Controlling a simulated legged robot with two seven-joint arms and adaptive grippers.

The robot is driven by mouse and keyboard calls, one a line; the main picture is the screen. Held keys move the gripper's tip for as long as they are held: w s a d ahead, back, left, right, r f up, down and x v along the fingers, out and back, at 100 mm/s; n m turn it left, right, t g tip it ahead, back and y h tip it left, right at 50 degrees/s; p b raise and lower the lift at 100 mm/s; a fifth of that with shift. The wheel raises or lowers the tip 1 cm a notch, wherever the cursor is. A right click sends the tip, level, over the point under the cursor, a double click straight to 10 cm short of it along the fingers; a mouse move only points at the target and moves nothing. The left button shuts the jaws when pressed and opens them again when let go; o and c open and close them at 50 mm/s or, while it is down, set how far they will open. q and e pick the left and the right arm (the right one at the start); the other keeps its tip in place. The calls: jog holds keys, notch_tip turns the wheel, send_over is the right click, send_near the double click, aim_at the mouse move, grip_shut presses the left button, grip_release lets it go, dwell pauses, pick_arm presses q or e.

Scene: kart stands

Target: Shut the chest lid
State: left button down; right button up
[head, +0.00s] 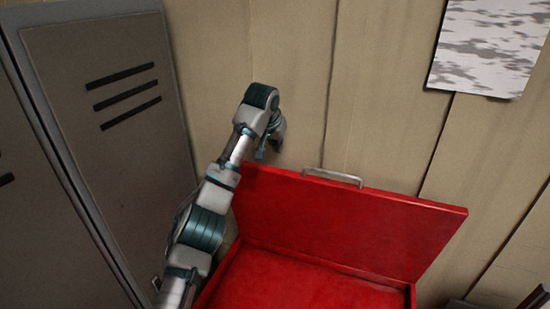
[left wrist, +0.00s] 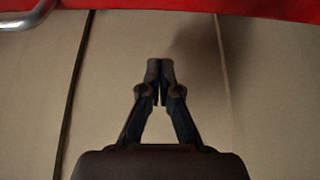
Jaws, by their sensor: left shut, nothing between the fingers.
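A red chest (head: 300,285) stands at the bottom of the head view with its lid (head: 340,222) raised, leaning back toward the wall. A metal handle (head: 332,177) sits on the lid's top edge. My left gripper (head: 272,145) is at the lid's upper left corner, left of the handle, partly hidden by its own wrist. In the left wrist view my left gripper (left wrist: 160,68) is shut and empty. The red lid edge (left wrist: 200,8) and handle (left wrist: 40,15) cross the top there, apart from the fingertips. My right gripper is not in view.
A grey metal locker (head: 100,130) stands on the left, beside my left arm. A panelled beige wall (head: 385,110) is close behind the lid and carries a grey-and-white sheet (head: 487,45). A dark object shows at the bottom right corner.

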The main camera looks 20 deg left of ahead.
pick_arm(q)
jog(key=f, duration=0.1)
jog(key=s+f, duration=0.1)
jog(key=a+f, duration=0.1)
jog(key=shift+s+a+f+p, duration=0.1)
jog(key=shift+s+f+p, duration=0.2)
jog(key=shift+f, duration=0.1)
jog(key=shift+s, duration=0.25)
jog(key=shift+d+f, duration=0.1)
jog(key=shift+d, duration=0.15)
jog(key=shift+d, duration=0.1)
